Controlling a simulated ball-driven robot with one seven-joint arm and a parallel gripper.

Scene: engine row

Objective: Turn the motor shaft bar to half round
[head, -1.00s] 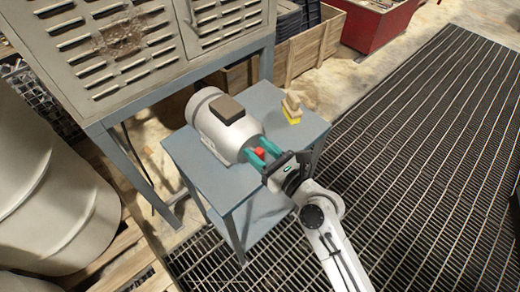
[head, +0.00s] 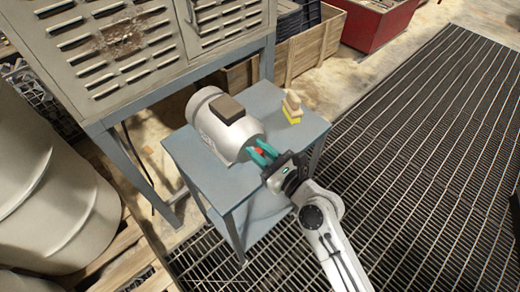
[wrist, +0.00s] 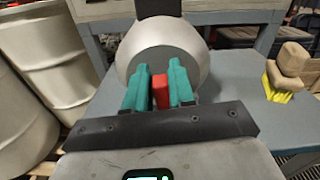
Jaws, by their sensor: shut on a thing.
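The motor (head: 222,122) is a pale grey cylinder with a dark box on top, lying on a small blue-grey table. Its round end faces my gripper and also fills the upper middle of the wrist view (wrist: 165,50). The red shaft bar (wrist: 161,92) stands out from that end. My gripper (wrist: 160,88) has teal fingers, one on each side of the red bar, and is shut on it. In the head view my gripper (head: 260,152) reaches the motor end from the lower right, and the bar is mostly hidden between the fingers.
A wood-and-yellow brush-like object (head: 292,108) stands on the table (head: 195,163) to the right of the motor. A slatted metal cabinet (head: 130,50) rises behind. Pale drums (head: 50,190) stand at the left. The grated floor (head: 430,150) at the right is clear.

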